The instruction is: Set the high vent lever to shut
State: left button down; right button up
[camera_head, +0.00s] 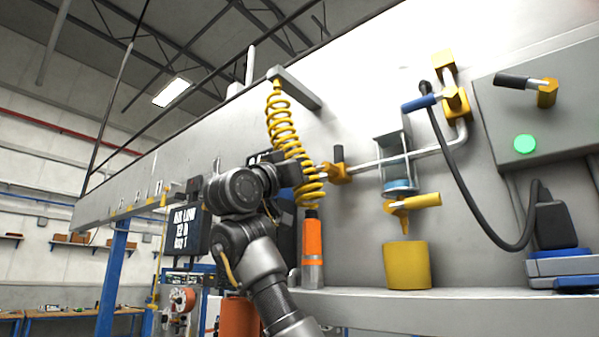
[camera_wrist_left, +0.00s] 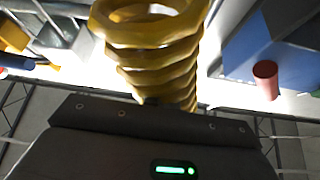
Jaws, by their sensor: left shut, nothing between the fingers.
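A lever with a blue handle (camera_head: 419,103) sits on a yellow valve body (camera_head: 456,104) high on the pipe; the handle points left. Other levers show a black handle (camera_head: 338,154) on a lower yellow valve, a yellow handle (camera_head: 425,200) above the yellow cup, and a black handle (camera_head: 513,81) on the grey box. I cannot tell for certain which is the high vent lever. My left gripper (camera_head: 297,174) is shut and empty, beside the yellow coiled hose (camera_head: 283,125), which partly hides its tips. The hose fills the middle of the left wrist view (camera_wrist_left: 160,50). My right gripper is out of view.
The grey pipe (camera_head: 435,150) and a sight glass (camera_head: 395,165) stand right of the gripper. An orange bottle (camera_head: 313,245) and a yellow cup (camera_head: 407,265) stand on the shelf (camera_head: 470,303). A black cable (camera_head: 470,225) hangs at right. The hose hangs from a grey bracket (camera_head: 296,88).

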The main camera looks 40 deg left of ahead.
pick_arm(q)
jog(key=shift+f, duration=0.25)
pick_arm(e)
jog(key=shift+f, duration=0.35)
